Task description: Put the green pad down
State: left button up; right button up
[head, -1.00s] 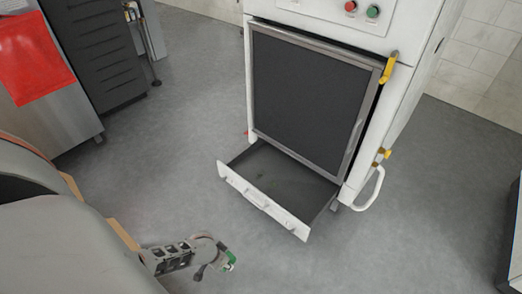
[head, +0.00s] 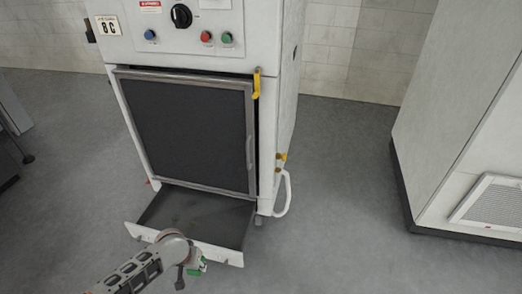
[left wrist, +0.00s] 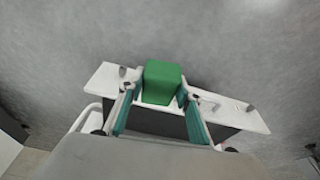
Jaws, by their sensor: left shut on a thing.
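The green pad (left wrist: 162,82) is a green block between the two fingers of my left gripper (left wrist: 156,96) in the left wrist view. The gripper is shut on it. The arm covers part of the drawer's white front. The height of the pad over the drawer or floor cannot be told. My right gripper is in neither view.
A white handle (head: 286,195) sticks out at the right. A white cabinet (head: 465,130) stands right; grey floor between is clear.

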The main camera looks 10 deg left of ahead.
pick_arm(q)
jog(key=w+d+r, duration=0.3)
jog(key=w+r, duration=0.1)
jog(key=r, duration=0.4)
jog(key=w+d+r, duration=0.4)
jog(key=w+r, duration=0.1)
jog(key=r, duration=0.3)
jog(key=s+d+r, duration=0.1)
jog(key=d+r, duration=0.2)
jog(key=r, duration=0.5)
jog(key=s+d+r, duration=0.1)
jog(key=d+r, duration=0.2)
jog(key=r, duration=0.5)
jog(key=s+a+r, duration=0.3)
jog(key=s+r, duration=0.5)
jog(key=s, duration=0.2)
jog(key=s+a+r, duration=0.3)
jog(key=s+r, duration=0.4)
jog(key=s, duration=0.3)
jog(key=w+p+v, duration=0.1)
jog(key=p+v, duration=1.3)
jog(key=p, duration=0.4)
jog(key=shift+r+m, duration=0.3)
jog(key=shift+r, duration=0.2)
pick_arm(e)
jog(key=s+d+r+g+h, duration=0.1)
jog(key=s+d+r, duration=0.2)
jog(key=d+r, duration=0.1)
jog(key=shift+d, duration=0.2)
